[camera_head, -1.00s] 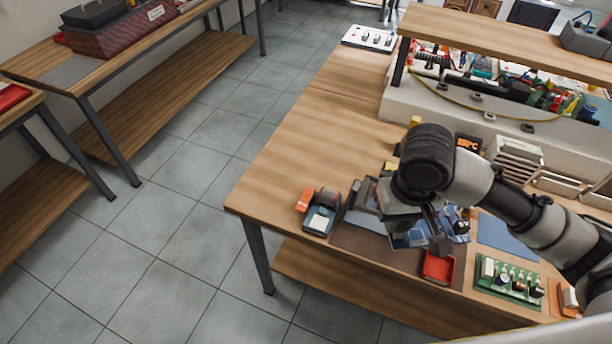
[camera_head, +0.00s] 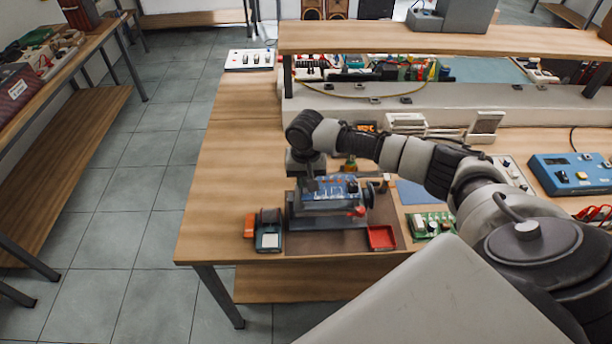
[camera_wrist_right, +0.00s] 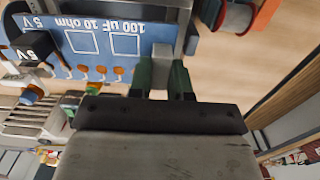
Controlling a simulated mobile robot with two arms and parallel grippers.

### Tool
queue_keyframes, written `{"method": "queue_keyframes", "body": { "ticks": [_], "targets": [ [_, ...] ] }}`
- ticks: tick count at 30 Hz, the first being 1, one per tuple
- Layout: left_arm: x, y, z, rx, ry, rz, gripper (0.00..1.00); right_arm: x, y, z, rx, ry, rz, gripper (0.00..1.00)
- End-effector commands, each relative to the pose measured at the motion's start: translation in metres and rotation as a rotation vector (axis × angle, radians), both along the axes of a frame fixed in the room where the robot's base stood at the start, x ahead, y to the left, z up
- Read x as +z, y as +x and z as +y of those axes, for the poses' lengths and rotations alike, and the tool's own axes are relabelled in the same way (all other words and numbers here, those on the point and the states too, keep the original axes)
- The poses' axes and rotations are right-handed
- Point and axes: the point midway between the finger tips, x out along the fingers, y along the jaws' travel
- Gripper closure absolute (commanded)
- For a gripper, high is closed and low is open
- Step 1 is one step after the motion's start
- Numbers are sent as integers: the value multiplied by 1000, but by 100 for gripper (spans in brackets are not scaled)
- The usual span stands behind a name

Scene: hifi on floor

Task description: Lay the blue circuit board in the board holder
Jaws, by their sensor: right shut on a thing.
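The blue circuit board (camera_head: 340,188) with several small parts lies at the board holder (camera_head: 330,221), a grey frame with a dark knob on its right side. My right gripper (camera_head: 312,186) points down and is shut on the board's left end. In the right wrist view, my gripper (camera_wrist_right: 163,80) has its fingers at the edge of the blue board (camera_wrist_right: 90,45), beside printed "100 uF 10 ohm" text. A grey part of the holder (camera_wrist_right: 187,25) shows close to the board there. I cannot tell whether the board rests fully in the holder. My left gripper is out of view.
An orange and teal device (camera_head: 267,236) stands left of the holder, and a red tray (camera_head: 381,237) lies to its right. A green circuit board (camera_head: 430,223) lies further right. The bench's left part (camera_head: 225,180) is clear. A shelf (camera_head: 440,40) spans the back.

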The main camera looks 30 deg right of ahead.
Motion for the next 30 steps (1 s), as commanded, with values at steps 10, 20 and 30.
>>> {"method": "queue_keyframes", "body": {
  "ticks": [10,20,30],
  "targets": [
    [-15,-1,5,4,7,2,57,-12,1,-1,-3,-1,-1,100],
    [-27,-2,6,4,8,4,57,-28,0,-1,-3,1,0,100],
    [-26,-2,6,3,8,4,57,-35,1,-1,-3,-1,-1,100]
  ]
}}
